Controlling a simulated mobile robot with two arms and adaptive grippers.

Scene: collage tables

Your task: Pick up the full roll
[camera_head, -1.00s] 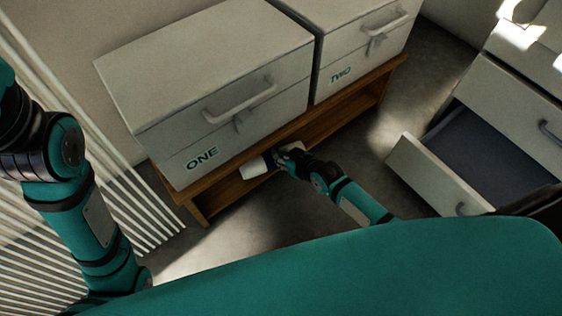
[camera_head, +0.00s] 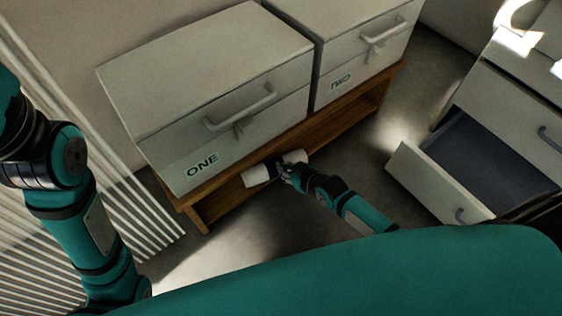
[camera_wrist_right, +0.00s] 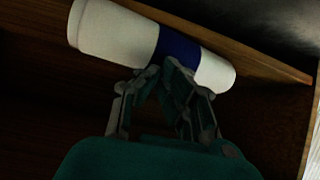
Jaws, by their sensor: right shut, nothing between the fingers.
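The roll (camera_head: 256,175) is white with a dark blue band around its middle. It is at the front of the wooden shelf under the drawer box marked ONE. In the right wrist view the roll (camera_wrist_right: 110,28) lies across the top, beyond my fingers, along a wooden board. My right gripper (camera_head: 284,167) is in front of the roll's middle and hides part of it in the head view. In the wrist view my right gripper (camera_wrist_right: 160,73) is shut and empty, its fingertips close to the blue band; contact cannot be told. My left gripper is out of view.
Drawer boxes ONE (camera_head: 205,75) and TWO (camera_head: 370,25) stand on the wooden shelf unit (camera_head: 200,213), close above the roll. At the right, a cabinet has an open drawer (camera_head: 430,185) jutting out. White vertical bars are at the left. Grey floor lies in front.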

